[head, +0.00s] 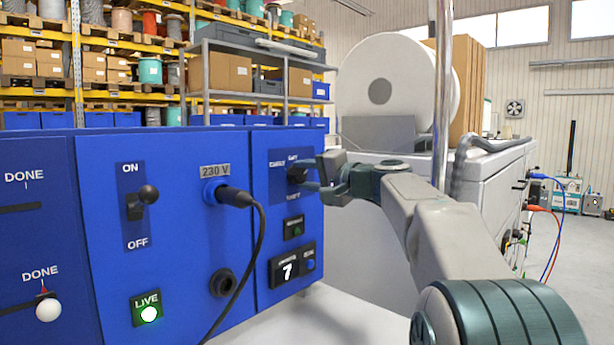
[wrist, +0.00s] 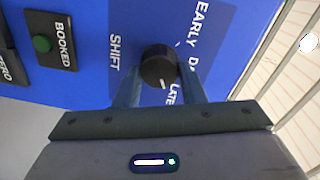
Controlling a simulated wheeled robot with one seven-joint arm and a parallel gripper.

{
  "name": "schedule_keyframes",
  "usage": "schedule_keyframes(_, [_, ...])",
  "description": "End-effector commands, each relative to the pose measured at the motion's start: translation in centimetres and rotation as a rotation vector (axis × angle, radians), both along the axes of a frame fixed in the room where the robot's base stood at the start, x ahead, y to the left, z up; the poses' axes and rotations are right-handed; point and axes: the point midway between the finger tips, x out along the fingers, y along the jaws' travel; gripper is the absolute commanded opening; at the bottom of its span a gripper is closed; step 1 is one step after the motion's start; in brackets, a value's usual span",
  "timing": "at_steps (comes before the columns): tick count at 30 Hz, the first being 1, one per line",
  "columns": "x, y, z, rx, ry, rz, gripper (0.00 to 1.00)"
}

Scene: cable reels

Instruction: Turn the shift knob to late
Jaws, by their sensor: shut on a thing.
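The shift knob (wrist: 158,64) is a round black knob on the blue panel, between the SHIFT label and the EARLY, D... and LATE labels. In the wrist view its short white mark points down, toward the LATE end of the scale. My gripper (wrist: 160,82) has its two fingers on either side of the knob and is shut on it. In the head view my gripper (head: 312,179) reaches the panel from the right. The knob (head: 297,175) is partly covered there, and its mark cannot be read.
Left of the knob are a 230 V plug (head: 234,196) with a hanging black cable and an ON/OFF switch (head: 140,202). Below it are the BOOKED button (head: 294,228) and a counter showing 7 (head: 287,270). A grey machine (head: 370,245) stands behind my arm.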

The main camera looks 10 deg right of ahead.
Motion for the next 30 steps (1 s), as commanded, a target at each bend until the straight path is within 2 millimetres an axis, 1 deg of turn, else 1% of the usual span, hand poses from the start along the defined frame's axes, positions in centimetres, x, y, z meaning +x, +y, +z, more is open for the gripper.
schedule_keyframes(3, [0.0, 0.0, -0.1, 0.001, 0.002, 0.000, 0.14])
schedule_keyframes(4, [0.0, 0.0, -0.1, 0.001, 0.002, 0.000, 0.42])
schedule_keyframes(6, [0.0, 0.0, -0.1, 0.001, 0.002, 0.000, 0.58])
schedule_keyframes(14, [0.0, 0.0, 0.0, 0.001, 0.001, 0.000, 0.58])
schedule_keyframes(17, [-0.4, -0.3, -0.1, 0.000, 0.000, -0.001, 0.58])
schedule_keyframes(19, [-1.0, -0.8, -0.1, 0.000, 0.000, -0.003, 0.58])
schedule_keyframes(23, [-3.0, -2.3, -0.1, 0.000, -0.002, -0.005, 0.58])
schedule_keyframes(30, [-7.6, -5.4, 0.1, 0.000, 0.000, -0.005, 0.58])
